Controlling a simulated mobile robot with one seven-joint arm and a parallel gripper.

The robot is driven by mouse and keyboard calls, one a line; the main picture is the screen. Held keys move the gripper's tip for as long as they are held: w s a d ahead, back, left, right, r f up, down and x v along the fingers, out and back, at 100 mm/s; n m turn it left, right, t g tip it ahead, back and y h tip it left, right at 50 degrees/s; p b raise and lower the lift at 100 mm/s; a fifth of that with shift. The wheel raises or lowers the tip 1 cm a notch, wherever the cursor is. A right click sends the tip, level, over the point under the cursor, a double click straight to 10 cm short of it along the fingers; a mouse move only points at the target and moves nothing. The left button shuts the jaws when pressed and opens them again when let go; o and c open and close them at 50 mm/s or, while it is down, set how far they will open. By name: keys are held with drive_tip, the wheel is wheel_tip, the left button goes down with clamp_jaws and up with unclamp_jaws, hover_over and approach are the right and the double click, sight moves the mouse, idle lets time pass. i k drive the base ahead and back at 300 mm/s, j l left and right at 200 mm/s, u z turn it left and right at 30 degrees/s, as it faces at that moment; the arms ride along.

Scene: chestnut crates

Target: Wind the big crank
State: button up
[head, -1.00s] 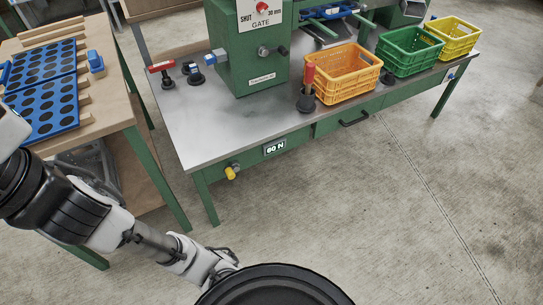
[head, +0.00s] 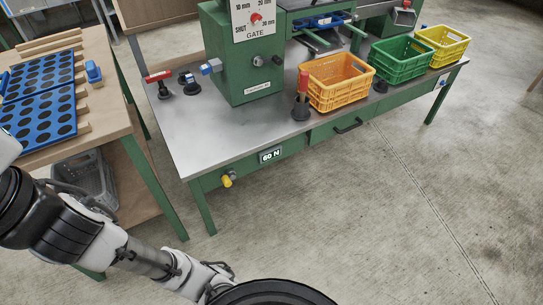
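No part is labelled as the big crank, and I cannot tell for sure which one it is. A red-handled lever on a black base (head: 159,77) stands at the left of the steel-topped bench. An upright red-handled lever on a black base (head: 302,88) stands near the front edge, left of the orange crate. A small dark handle (head: 277,60) sticks out of the green machine housing (head: 232,70). My arm runs along the lower left, below the bench and apart from these. Its end passes behind a black round part of mine, and the fingers do not show.
Orange (head: 338,80), green (head: 404,58) and yellow (head: 442,45) crates stand along the bench's right side. A yellow knob (head: 228,180) and a "60 N" display (head: 270,155) are on the front. A wooden table with blue trays (head: 42,90) stands left. Floor at right is clear.

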sight(259, 62)
drive_tip(key=i+j+z, duration=0.1)
drive_tip(key=i, duration=0.4)
drive_tip(key=i+j+z, duration=0.1)
drive_tip(key=i+j, duration=0.25)
drive_tip(key=i, duration=0.1)
